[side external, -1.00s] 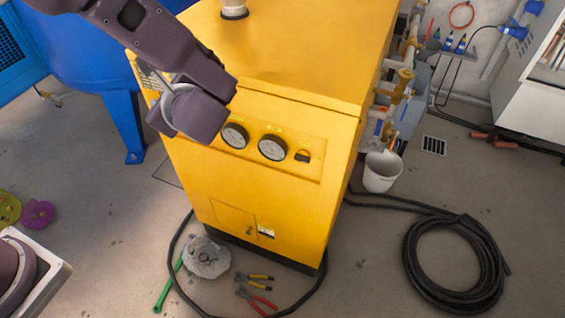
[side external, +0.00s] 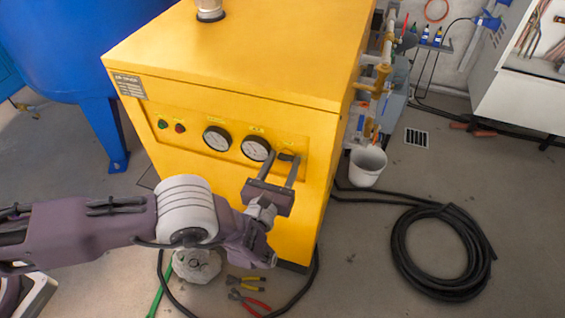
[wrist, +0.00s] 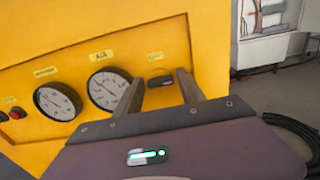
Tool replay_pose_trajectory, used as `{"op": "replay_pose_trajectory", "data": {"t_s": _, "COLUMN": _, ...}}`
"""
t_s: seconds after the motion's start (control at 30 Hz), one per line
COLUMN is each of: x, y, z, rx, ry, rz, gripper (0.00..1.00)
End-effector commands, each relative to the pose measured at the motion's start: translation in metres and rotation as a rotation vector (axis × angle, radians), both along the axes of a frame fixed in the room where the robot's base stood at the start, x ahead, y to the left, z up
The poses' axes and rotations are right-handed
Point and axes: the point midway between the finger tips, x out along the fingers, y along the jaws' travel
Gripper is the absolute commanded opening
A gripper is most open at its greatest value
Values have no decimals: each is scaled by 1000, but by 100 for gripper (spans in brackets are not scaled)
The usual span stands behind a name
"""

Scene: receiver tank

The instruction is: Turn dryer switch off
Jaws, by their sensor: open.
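The yellow dryer cabinet (side external: 225,60) stands in the middle of the side view. Its front panel carries two round gauges and, to their right, a small black dryer switch, which shows in the wrist view (wrist: 160,81). In the side view the switch (side external: 287,156) is partly hidden by my fingers. My gripper (side external: 281,158) is open, with its two fingers pointing at the panel. In the wrist view the fingers (wrist: 161,77) appear on either side of the switch, with nothing between them but the switch. I cannot tell whether they touch the panel.
The two gauges (side external: 216,138) (side external: 256,148) sit close left of my fingers. Green and red indicators (side external: 180,127) are further left. A white bucket (side external: 367,166) and pipes stand right of the cabinet.

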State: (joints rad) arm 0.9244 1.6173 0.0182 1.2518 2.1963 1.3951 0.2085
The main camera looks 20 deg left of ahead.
Motion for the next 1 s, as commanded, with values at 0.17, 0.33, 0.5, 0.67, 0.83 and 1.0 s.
{"op": "replay_pose_trajectory", "data": {"t_s": 0.17, "x": 0, "y": 0, "z": 0, "rx": 0, "ry": 1, "rz": 0, "gripper": 46}}
{"op": "replay_pose_trajectory", "data": {"t_s": 0.33, "x": 0, "y": 0, "z": 0, "rx": 0, "ry": 1, "rz": 0, "gripper": 17}}
{"op": "replay_pose_trajectory", "data": {"t_s": 0.5, "x": 0, "y": 0, "z": 0, "rx": 0, "ry": 1, "rz": 0, "gripper": 0}}
{"op": "replay_pose_trajectory", "data": {"t_s": 0.67, "x": 0, "y": 0, "z": 0, "rx": -19, "ry": 1, "rz": 0, "gripper": 0}}
{"op": "replay_pose_trajectory", "data": {"t_s": 0.83, "x": 0, "y": 0, "z": 0, "rx": -92, "ry": 2, "rz": -1, "gripper": 0}}
{"op": "replay_pose_trajectory", "data": {"t_s": 1.0, "x": 0, "y": 0, "z": 0, "rx": -220, "ry": 1, "rz": -2, "gripper": 0}}
